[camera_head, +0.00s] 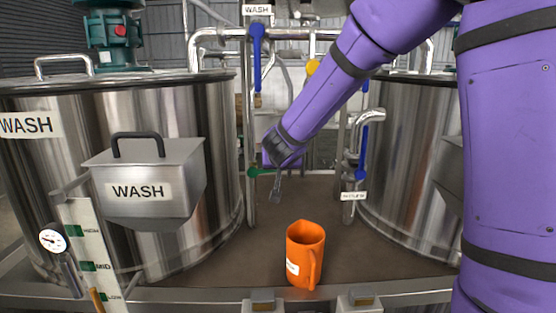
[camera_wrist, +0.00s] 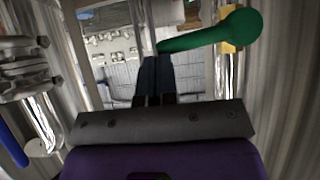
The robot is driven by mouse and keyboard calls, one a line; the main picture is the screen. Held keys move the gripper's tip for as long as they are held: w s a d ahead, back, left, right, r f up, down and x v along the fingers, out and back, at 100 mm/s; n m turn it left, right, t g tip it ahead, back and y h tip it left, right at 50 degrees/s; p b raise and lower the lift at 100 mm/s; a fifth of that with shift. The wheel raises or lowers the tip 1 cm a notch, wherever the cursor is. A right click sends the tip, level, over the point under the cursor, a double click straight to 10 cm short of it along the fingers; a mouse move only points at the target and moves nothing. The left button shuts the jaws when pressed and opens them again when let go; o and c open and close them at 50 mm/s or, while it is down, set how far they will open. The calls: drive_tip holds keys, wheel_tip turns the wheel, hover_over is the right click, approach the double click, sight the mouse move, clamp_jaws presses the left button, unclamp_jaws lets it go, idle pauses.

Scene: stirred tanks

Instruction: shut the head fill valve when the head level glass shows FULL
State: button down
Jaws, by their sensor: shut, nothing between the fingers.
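My gripper (camera_head: 276,196) is shut and empty, between the two steel tanks. A green valve handle (camera_head: 262,172) is beside it. In the wrist view, the dark fingertips (camera_wrist: 154,62) are close to the narrow end of the green lever (camera_wrist: 205,37), whose round knob is at upper right. I cannot tell whether they touch. No label on this valve is readable. A level scale (camera_head: 92,250) with MID and LOW marks stands on the left, by the WASH tank (camera_head: 205,120). An orange part shows near its bottom. No glass reading FULL is visible.
A blue-handled valve (camera_head: 257,55) hangs under a WASH sign. Another blue handle (camera_head: 361,157) is by the right tank (camera_head: 405,140), above a small unreadable label. An orange jug (camera_head: 303,255) stands on the brown deck. A WASH hopper (camera_head: 150,180) and dial gauge (camera_head: 52,241) are at left.

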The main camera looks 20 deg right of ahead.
drive_tip(key=shift+d+f, duration=0.2)
drive_tip(key=shift+f, duration=0.2)
idle(0.3)
drive_tip(key=shift+r, duration=0.1)
